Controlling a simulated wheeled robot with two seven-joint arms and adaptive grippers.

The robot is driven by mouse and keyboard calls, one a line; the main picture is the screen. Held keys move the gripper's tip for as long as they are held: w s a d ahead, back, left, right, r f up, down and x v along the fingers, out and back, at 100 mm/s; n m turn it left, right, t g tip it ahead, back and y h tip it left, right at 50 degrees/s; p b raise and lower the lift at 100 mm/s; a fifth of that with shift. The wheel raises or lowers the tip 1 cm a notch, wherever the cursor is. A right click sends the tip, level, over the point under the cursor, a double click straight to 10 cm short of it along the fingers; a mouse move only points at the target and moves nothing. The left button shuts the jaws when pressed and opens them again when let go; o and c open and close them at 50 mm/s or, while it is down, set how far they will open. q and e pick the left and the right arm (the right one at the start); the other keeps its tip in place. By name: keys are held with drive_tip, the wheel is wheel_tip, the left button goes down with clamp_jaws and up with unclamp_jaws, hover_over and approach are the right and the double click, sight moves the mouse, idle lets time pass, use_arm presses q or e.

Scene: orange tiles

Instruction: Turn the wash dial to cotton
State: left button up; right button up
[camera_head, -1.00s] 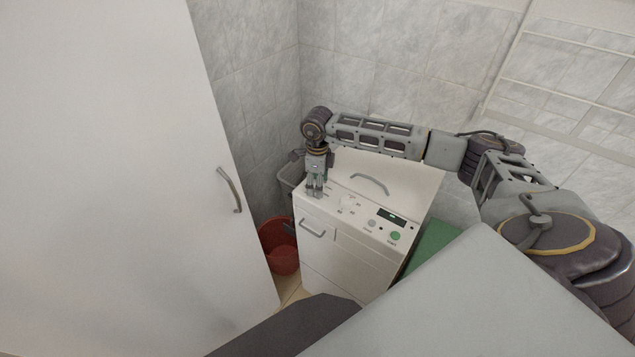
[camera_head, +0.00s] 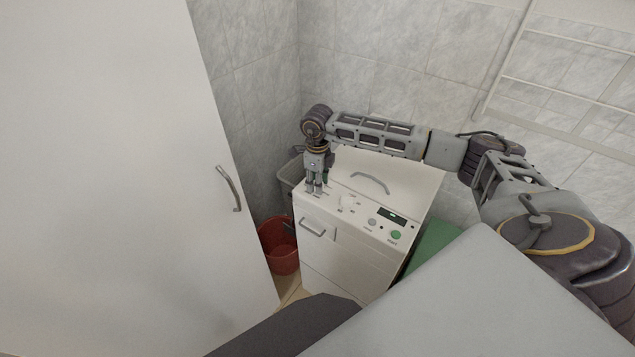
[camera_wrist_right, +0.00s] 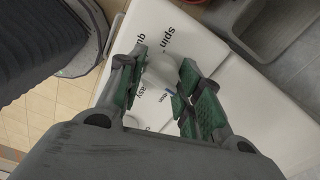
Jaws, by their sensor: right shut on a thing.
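The white washing machine (camera_head: 345,258) stands in the corner with its control panel on top. My right gripper (camera_head: 314,187) points down at the panel's left end. In the right wrist view its green-padded fingers (camera_wrist_right: 162,82) are shut on a round white dial (camera_wrist_right: 160,68). I cannot read "cotton". A second white dial (camera_head: 347,201) sits mid-panel, untouched. My left gripper is out of view.
A dark display (camera_head: 392,216), a grey button (camera_head: 372,222) and a green button (camera_head: 395,235) are on the panel's right. A tall white cabinet (camera_head: 120,180) fills the left. A red bucket (camera_head: 280,252) stands between it and the machine. A grey bin is behind.

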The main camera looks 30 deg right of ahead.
drive_tip(key=m+b, duration=0.1)
drive_tip(key=m, duration=0.2)
drive_tip(key=shift+m, duration=0.3)
drive_tip(key=m, duration=0.2)
drive_tip(key=shift+m+b, duration=0.4)
drive_tip(key=shift+m, duration=0.5)
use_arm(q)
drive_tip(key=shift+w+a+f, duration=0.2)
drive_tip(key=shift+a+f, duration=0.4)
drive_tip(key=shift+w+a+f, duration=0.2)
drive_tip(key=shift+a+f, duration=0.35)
use_arm(e)
drive_tip(key=shift+m, duration=0.3)
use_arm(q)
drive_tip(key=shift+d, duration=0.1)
use_arm(e)
drive_tip(key=o, duration=1)
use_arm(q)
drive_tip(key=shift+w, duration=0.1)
use_arm(e)
drive_tip(key=shift+o, duration=0.2)
drive_tip(key=shift+r, duration=0.15)
